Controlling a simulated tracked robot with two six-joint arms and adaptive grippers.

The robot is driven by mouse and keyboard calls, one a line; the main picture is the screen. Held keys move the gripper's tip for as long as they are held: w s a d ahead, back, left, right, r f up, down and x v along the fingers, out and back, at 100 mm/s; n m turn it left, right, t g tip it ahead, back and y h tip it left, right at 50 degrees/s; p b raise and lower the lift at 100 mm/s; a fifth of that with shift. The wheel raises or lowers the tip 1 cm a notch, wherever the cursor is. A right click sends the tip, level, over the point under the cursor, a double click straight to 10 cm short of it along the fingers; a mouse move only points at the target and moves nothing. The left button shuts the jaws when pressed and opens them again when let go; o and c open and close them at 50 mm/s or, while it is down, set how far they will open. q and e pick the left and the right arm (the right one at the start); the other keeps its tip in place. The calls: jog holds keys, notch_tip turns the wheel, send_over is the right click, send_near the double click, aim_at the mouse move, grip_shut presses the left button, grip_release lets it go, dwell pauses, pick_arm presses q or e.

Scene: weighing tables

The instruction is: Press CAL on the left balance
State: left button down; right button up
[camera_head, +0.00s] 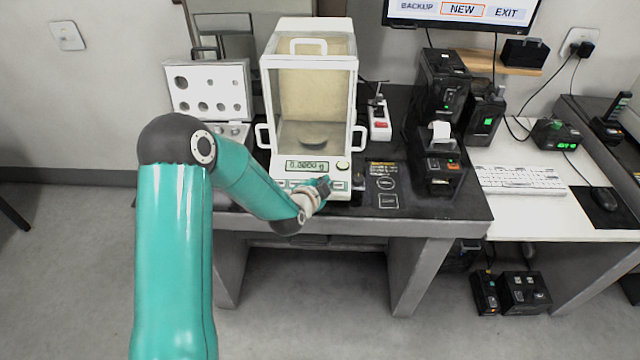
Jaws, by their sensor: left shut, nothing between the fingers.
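The left balance (308,92) stands on the dark table, with a glass draft shield in a white frame and a round pan (313,137) inside. Its display (307,166) reads what looks like 0.0000 g. A row of buttons (283,184) runs along the front panel below the display. My left gripper (325,184) is shut and empty, with its tips at the right part of the button row. The gripper covers some of the buttons, so I cannot read a CAL label or tell whether the tips touch a button. My right gripper is not in view.
A white weight case (209,90) stands open left of the balance. The dark table's front edge (400,228) lies just below the balance. A keyboard (520,180) is on the white desk.

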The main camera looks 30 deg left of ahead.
pick_arm(q)
jog(key=shift+w+a+f+b, duration=0.1)
jog(key=shift+f+b, duration=0.2)
jog(key=shift+b, duration=0.15)
dwell(0.4)
dwell(0.3)
jog(key=shift+s+r, duration=0.3)
jog(key=shift+r, duration=0.45)
jog(key=r+p, duration=0.1)
jog(key=s+d+r, duration=0.1)
jog(key=r, duration=0.1)
jog(key=r+p, duration=0.1)
jog(key=shift+s+d+r+p, duration=0.15)
jog(key=shift+s+r+p, duration=0.1)
jog(key=shift+r+p, duration=0.05)
dwell(0.6)
